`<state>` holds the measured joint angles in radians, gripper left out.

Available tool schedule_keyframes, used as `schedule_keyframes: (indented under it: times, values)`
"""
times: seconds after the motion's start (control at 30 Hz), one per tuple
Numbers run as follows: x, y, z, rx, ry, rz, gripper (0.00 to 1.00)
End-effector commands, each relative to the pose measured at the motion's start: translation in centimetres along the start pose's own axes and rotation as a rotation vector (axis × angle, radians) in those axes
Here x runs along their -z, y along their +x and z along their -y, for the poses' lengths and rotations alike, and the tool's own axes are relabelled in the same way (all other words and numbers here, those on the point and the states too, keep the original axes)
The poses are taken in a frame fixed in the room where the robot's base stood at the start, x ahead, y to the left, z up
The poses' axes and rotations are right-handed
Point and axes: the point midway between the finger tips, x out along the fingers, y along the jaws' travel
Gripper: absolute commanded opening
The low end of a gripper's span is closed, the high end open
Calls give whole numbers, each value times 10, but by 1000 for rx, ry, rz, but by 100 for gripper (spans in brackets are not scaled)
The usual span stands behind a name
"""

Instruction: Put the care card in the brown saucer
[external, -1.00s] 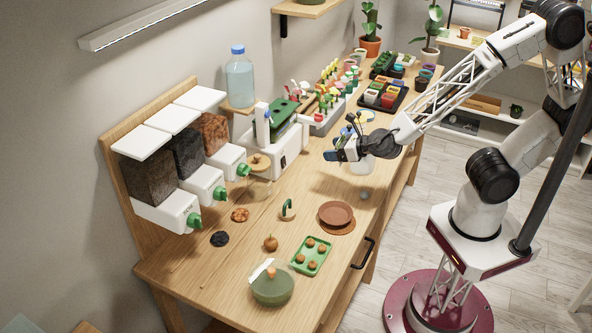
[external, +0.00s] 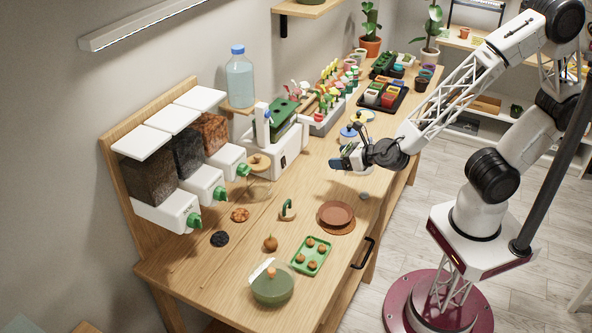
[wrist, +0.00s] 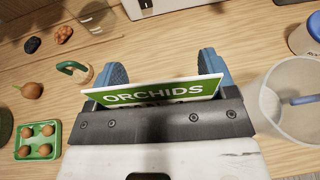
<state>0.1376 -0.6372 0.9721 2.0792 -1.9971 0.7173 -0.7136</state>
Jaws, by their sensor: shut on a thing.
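The care card (wrist: 150,94) is a green and white card reading "ORCHIDS"; in the wrist view it lies across my gripper between the two blue fingers. My gripper (external: 337,163) is shut on the card and holds it above the bench, behind the brown saucer in the external view. It also shows in the wrist view (wrist: 163,68). The brown saucer (external: 336,215) is a round reddish-brown dish resting on a wider brown disc near the bench's right edge. It looks empty, and it does not show in the wrist view.
A clear cup (wrist: 290,97) stands close to my gripper's right in the wrist view.

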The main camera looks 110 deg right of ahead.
Motion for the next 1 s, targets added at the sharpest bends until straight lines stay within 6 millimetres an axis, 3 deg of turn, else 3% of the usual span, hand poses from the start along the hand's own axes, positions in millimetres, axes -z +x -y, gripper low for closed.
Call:
schedule_keyframes:
  times: [0.47,1.0]
  values:
    - [31,-47,-20,112,45,-1,56]
    - [68,-108,-23,250,102,0,56]
